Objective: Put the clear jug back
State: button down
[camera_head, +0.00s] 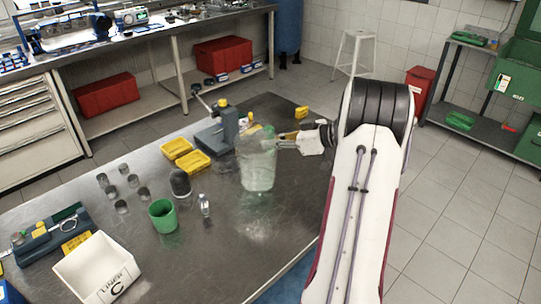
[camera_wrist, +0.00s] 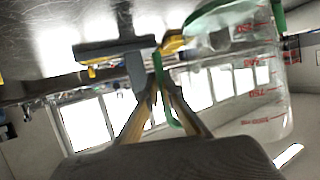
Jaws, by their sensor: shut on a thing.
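The clear jug (camera_head: 257,168) is see-through with a slight green tint, over the middle of the metal table (camera_head: 215,262). In the wrist view the jug (camera_wrist: 245,85) fills the right side, with red measuring marks and a green rim. My gripper (camera_head: 284,143) reaches it from the right in the head view. In the wrist view my gripper's fingers (camera_wrist: 157,88) close together on the green handle (camera_wrist: 161,95) beside the jug's body. The head view does not clearly show whether the jug's base touches the table.
Behind the jug stand a grey-blue tool fixture (camera_head: 218,132) and yellow trays (camera_head: 194,162). To its left are a dark rounded part (camera_head: 180,183), a small clear bottle (camera_head: 204,205), a green cup (camera_head: 163,216) and several metal cylinders. A white bin (camera_head: 95,268) stands front left.

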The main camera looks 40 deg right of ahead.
jog(key=shift+f, duration=0.3)
jog(key=shift+f, duration=2)
jog(key=c, duration=2.2)
grip_release()
jog(key=shift+c, duration=0.2)
jog(key=v, duration=1.2)
